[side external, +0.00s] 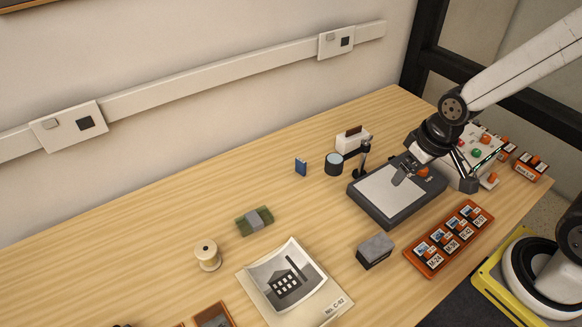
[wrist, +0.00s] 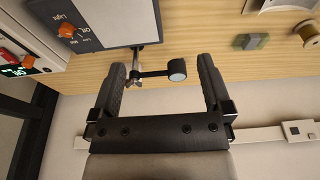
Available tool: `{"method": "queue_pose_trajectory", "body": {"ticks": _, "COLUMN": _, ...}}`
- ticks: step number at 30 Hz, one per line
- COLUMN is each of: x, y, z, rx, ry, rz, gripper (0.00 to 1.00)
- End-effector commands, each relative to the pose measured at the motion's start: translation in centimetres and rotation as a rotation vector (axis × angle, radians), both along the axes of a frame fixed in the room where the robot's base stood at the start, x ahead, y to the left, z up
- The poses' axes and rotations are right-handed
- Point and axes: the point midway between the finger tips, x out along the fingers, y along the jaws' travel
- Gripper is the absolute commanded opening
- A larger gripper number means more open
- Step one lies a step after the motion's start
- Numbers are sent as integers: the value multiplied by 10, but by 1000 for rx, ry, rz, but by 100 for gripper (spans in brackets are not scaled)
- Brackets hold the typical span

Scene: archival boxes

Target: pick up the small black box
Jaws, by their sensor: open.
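A small dark box (side external: 375,251) with a lighter grey top sits on the wooden table in the side view, between the photo print and the orange slide tray. It is the likeliest small black box. It does not show in the wrist view. My gripper (side external: 435,180) is above the light box, up and to the right of the dark box and apart from it. In the wrist view my gripper (wrist: 163,72) has its two fingers spread wide with nothing held between them.
A light box (side external: 385,190) and a magnifier on a stand (side external: 334,164) are near my gripper. The orange slide tray (side external: 449,238) is right of the dark box, the photo print (side external: 293,281) left. A control box (side external: 478,150) stands behind. Bare table surrounds the dark box.

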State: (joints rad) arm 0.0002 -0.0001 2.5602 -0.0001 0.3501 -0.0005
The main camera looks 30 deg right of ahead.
Motion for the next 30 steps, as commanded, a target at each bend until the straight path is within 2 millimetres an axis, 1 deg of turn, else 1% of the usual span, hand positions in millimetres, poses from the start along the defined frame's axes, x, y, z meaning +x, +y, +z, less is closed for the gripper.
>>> {"method": "queue_pose_trajectory", "body": {"ticks": 12, "x": 0, "y": 0, "z": 0, "rx": 0, "ry": 2, "rz": -2, "gripper": 100}}
{"method": "queue_pose_trajectory", "body": {"ticks": 17, "x": -2, "y": -2, "z": -5, "rx": 13, "ry": 32, "rz": -33, "gripper": 100}}
{"method": "queue_pose_trajectory", "body": {"ticks": 23, "x": -9, "y": -9, "z": -24, "rx": 66, "ry": 153, "rz": -150, "gripper": 100}}
{"method": "queue_pose_trajectory", "body": {"ticks": 30, "x": -25, "y": -15, "z": -58, "rx": 195, "ry": 379, "rz": -382, "gripper": 100}}
